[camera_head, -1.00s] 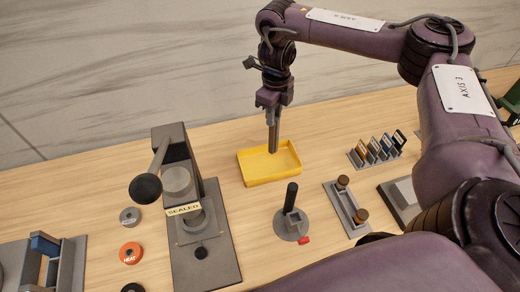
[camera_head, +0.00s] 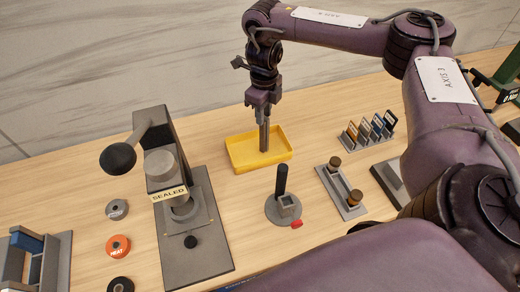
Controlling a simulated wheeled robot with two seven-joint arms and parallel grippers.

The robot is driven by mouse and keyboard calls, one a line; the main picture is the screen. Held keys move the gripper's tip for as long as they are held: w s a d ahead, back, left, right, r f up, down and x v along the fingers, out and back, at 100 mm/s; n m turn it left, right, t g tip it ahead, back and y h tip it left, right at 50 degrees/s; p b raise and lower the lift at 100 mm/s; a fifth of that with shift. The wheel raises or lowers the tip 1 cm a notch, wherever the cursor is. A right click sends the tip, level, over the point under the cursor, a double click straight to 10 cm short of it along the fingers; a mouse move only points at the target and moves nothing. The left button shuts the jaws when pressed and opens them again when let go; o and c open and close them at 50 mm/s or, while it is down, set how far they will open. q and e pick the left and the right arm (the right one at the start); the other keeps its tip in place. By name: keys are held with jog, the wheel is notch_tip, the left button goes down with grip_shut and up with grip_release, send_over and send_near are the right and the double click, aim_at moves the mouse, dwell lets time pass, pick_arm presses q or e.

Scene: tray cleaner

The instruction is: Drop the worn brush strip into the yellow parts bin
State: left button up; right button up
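The yellow parts bin (camera_head: 239,163) is a shallow open tray on the wooden table, in the middle of the head view. My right gripper (camera_head: 264,149) points straight down over the bin, its fingertips at or just above the bin floor. Its two fingers look close together, one partly behind the other, so I cannot tell whether they are shut or hold something thin. I cannot make out the worn brush strip; no strip shows clearly in the bin or between the fingers. My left gripper is out of view.
A lever press (camera_head: 194,247) marked SEALED stands left of the bin. A round base with a black post (camera_head: 282,206) is in front. A grey holder with two brown knobs (camera_head: 332,188) and a rack of cards (camera_head: 371,141) stand to the right. Round pucks (camera_head: 118,247) lie at left.

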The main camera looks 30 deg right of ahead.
jog(key=o, duration=0.4)
notch_tip(320, 180, up, 8)
jog(key=shift+f+p, duration=0.1)
jog(key=shift+p, duration=0.4)
dwell(0.4)
